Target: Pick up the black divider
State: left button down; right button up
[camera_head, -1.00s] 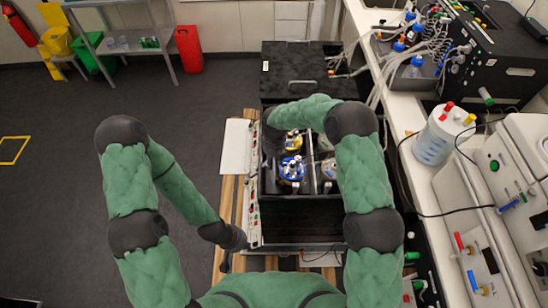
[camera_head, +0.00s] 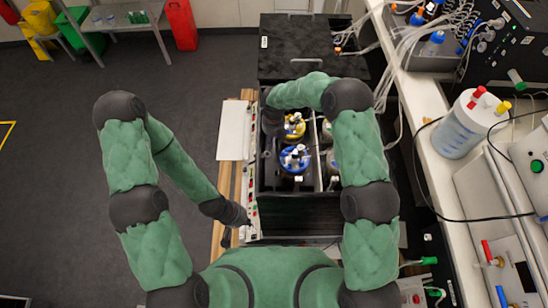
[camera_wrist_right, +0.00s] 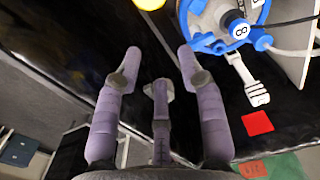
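In the head view, a dark open-topped box (camera_head: 300,213) holds a blue-ringed bottle (camera_head: 295,158) and a yellow-ringed bottle (camera_head: 293,126). A thin pale-edged upright (camera_head: 318,152) runs between the bottles and the right side. I cannot surely tell the black divider from the other dark surfaces. My right gripper (camera_wrist_right: 158,70) shows in the right wrist view with its purple fingers apart, over dark surfaces and left of the blue-ringed bottle (camera_wrist_right: 215,42). Nothing is clearly held. In the head view my right arm covers it. My left gripper (camera_head: 241,222) is low beside the box's left edge; its fingers are unclear.
A black lid-like cover (camera_head: 300,48) is behind the box. A white counter (camera_head: 428,110) on the right carries tubing, instruments and a large white bottle (camera_head: 470,125). A red bin (camera_head: 181,24) and a shelf stand far left.

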notch_tip(320, 180, down, 4)
jog(key=shift+w+r, duration=0.1)
jog(key=shift+r, duration=0.15)
notch_tip(320, 180, down, 5)
jog(key=shift+a+r+b, duration=0.1)
jog(key=shift+b, duration=0.7)
grip_shut()
